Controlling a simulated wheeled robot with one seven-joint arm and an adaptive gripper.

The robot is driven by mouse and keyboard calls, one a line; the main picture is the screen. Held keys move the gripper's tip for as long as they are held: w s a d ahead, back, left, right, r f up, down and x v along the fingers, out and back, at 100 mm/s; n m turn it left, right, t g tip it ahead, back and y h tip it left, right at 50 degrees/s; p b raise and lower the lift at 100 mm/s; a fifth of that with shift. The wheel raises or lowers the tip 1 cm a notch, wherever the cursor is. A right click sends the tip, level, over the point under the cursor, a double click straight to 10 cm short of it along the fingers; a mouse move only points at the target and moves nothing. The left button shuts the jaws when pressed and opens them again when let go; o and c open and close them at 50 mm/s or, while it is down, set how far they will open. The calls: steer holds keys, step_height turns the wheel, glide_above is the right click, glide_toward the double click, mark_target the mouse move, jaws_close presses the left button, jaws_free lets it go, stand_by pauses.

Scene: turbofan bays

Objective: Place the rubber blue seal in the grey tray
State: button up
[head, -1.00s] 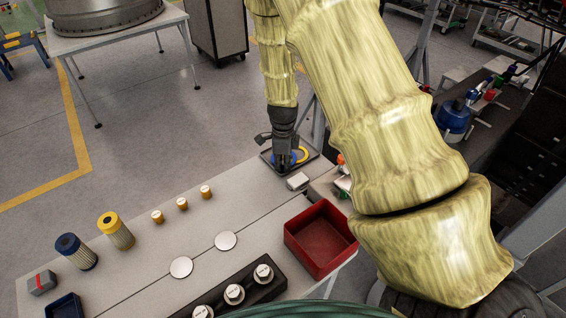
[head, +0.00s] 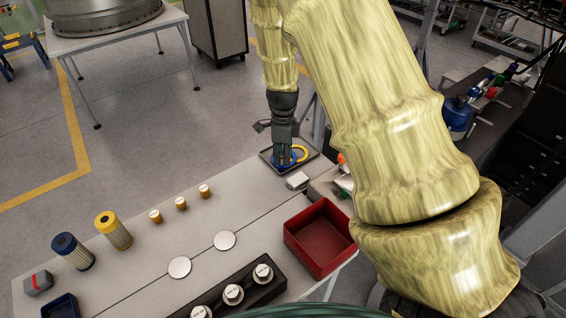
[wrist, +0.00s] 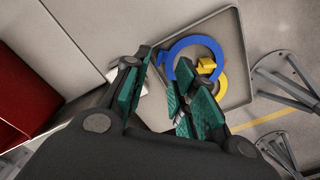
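The blue seal (head: 277,162), a ring, lies in the grey tray (head: 313,158) at the far end of the table. It overlaps a yellow ring (head: 304,152) there. In the wrist view the blue seal (wrist: 188,43) appears flat inside the tray (wrist: 243,62), with part of the yellow ring (wrist: 223,87) at its right. My gripper (head: 284,157) points down over the tray. In the wrist view its green-padded fingers (wrist: 163,76) stand apart with nothing held between them. The fingers hide the near part of the seal.
A small pale block (head: 297,180) sits beside the tray. A red bin (head: 320,240) stands nearer, with a black rack (head: 240,298) of white-topped parts. Two pale discs (head: 224,240), small yellow parts (head: 181,203) and two filters (head: 114,230) stand on the table.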

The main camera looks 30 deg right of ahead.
step_height(320, 180, up, 8)
steer(key=b, duration=0.1)
steer(key=shift+b, duration=0.4)
steer(key=shift+f, duration=0.1)
